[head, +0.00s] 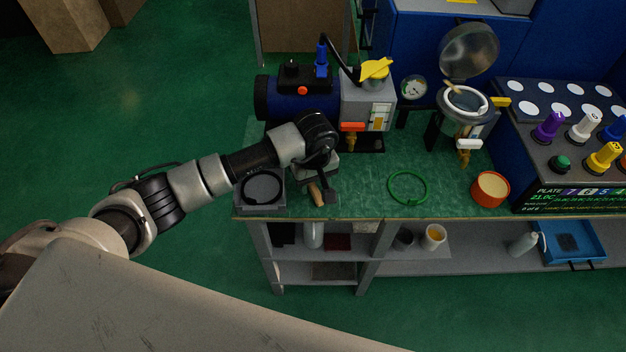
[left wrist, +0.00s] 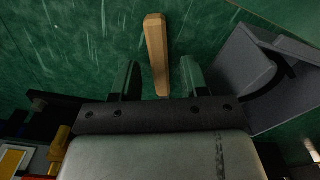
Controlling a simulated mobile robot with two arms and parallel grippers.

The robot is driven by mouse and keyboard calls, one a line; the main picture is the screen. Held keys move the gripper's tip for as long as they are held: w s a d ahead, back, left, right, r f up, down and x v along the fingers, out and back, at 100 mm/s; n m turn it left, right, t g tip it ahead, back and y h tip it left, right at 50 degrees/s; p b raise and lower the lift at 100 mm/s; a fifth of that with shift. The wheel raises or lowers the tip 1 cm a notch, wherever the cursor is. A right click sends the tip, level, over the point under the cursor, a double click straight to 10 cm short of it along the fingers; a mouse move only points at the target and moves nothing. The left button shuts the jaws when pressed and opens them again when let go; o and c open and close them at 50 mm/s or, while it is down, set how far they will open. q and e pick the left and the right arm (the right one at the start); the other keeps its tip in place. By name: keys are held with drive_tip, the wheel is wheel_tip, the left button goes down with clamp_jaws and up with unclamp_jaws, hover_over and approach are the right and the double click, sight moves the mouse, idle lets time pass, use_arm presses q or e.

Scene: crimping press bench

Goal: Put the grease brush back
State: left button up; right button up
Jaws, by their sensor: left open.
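The grease brush shows as a pale wooden handle (head: 315,194) lying on the green bench top near its front edge. Its bristle end cannot be made out. In the left wrist view the handle (left wrist: 155,45) runs between and beyond the fingertips. My left gripper (head: 324,188) is open, just above and beside the handle. Its two fingers (left wrist: 160,78) stand on either side of the handle's near end, without a visible grip on it. An orange tin with pale contents (head: 490,189) stands at the right of the bench. My right gripper is not in view.
A grey block with a black ring (head: 261,202) stands left of the brush. A green ring (head: 408,204) lies mid-bench. Behind are a blue motor unit (head: 275,96), a grey box (head: 357,103) and an open-lidded metal pot (head: 466,118). A knob panel (head: 535,162) bounds the right.

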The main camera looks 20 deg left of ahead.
sight(314, 188)
use_arm(q)
wheel_tip(314, 188, up, 12)
drive_tip(key=shift+s+d+f+b, duration=0.15)
drive_tip(key=shift+f+b, duration=0.1)
drive_tip(key=shift+b, duration=0.2)
